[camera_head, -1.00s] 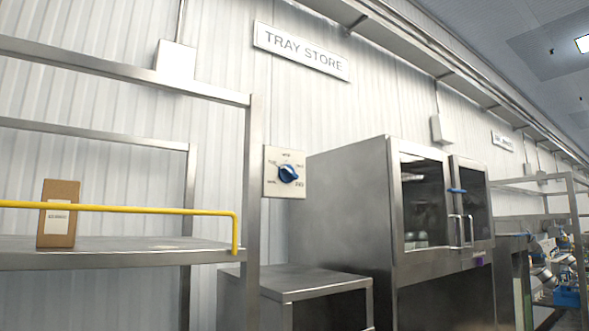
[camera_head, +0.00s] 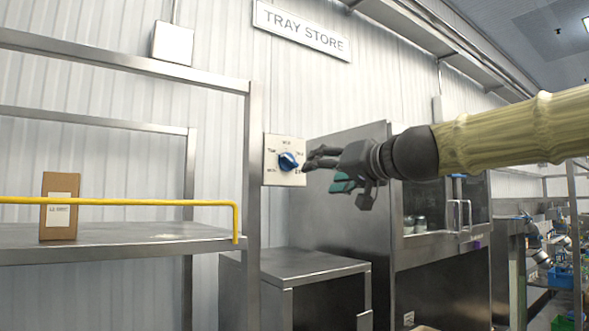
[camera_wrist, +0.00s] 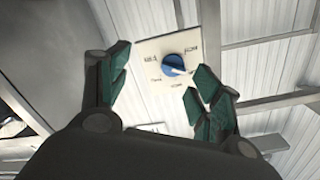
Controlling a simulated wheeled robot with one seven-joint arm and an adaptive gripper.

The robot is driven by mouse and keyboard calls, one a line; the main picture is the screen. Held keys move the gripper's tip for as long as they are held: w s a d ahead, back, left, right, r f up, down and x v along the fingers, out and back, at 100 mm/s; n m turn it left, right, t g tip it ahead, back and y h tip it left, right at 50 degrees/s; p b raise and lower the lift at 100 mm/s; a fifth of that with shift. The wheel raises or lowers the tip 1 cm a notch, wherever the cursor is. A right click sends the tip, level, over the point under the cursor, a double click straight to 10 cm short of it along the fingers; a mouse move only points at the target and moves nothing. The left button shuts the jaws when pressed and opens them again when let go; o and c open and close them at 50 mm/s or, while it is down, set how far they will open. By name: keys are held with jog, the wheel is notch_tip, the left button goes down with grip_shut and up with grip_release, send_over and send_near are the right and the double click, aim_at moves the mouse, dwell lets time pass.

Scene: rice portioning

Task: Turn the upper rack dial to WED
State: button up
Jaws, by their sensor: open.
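The upper rack dial (camera_head: 288,161) is a blue knob on a pale square plate (camera_head: 271,178) fixed at the rack's right post. Small labels ring the knob; WED seems to stand at the top, but the print is blurred. The knob's pointer aims toward the lower right in the head view. My gripper (camera_head: 308,160) is open and empty, just right of the plate, and I cannot tell that it touches the knob. In the wrist view the blue knob (camera_wrist: 174,65) shows ahead, between and beyond the fingers of my gripper (camera_wrist: 158,82).
A steel rack with a yellow rail (camera_head: 120,202) stands left, with a brown box (camera_head: 59,206) on its shelf (camera_head: 110,240). A low steel table (camera_head: 300,264) stands below the dial. A steel cabinet (camera_head: 330,215) stands behind my gripper. A TRAY STORE sign (camera_head: 302,29) hangs above.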

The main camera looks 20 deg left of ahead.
aim_at(293, 161)
jog(key=shift+y, duration=0.3)
jog(key=shift+w+a+r+p, duration=0.6)
jog(key=shift+w+a, duration=0.25)
jog(key=shift+a, duration=0.6)
jog(key=shift+w+a+r+p, duration=0.55)
jog(key=shift+w+a, duration=0.35)
jog(key=shift+a, duration=0.5)
jog(key=shift+w+a+r+p, duration=0.6)
jog(key=shift+w+a, duration=0.25)
jog(key=shift+a, duration=0.6)
jog(key=c, duration=1)
